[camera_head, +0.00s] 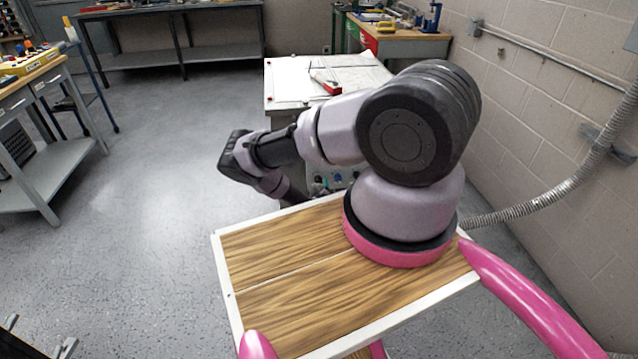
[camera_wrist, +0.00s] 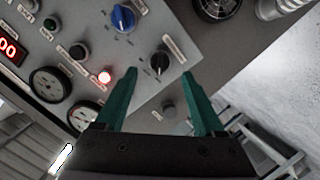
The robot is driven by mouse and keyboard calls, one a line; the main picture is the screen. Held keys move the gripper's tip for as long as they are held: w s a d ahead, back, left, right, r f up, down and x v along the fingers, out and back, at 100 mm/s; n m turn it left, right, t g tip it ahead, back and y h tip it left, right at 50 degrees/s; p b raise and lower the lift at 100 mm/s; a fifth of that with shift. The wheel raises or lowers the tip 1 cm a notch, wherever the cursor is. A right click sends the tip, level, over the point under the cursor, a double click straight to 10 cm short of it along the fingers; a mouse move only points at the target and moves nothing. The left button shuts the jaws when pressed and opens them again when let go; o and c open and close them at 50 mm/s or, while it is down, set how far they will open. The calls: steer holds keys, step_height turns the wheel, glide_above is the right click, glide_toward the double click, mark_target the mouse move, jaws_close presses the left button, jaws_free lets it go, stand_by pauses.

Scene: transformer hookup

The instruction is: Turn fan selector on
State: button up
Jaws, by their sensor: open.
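In the wrist view a grey control panel (camera_wrist: 140,55) stands tilted ahead of my gripper (camera_wrist: 157,73). The two green fingers are open and empty. A black rotary knob (camera_wrist: 160,62) with a pale pointer line shows between the fingertips, with a label strip beside it. I cannot see contact with it. A blue rotary knob (camera_wrist: 123,18) sits above and to its left. The labels are too small to read, so I cannot tell which knob is the fan selector. In the head view my arm hides the gripper and most of the panel front.
A lit red lamp (camera_wrist: 104,77), dial gauges (camera_wrist: 47,84) and a red digital display (camera_wrist: 11,48) are on the panel. A round fan grille (camera_wrist: 216,8) is above right. In the head view the cabinet top (camera_head: 295,85) carries a red-handled tool (camera_head: 327,83). Open floor lies left.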

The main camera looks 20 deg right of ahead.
mark_target(319, 181)
steer(key=shift+x, duration=2.75)
jaws_close()
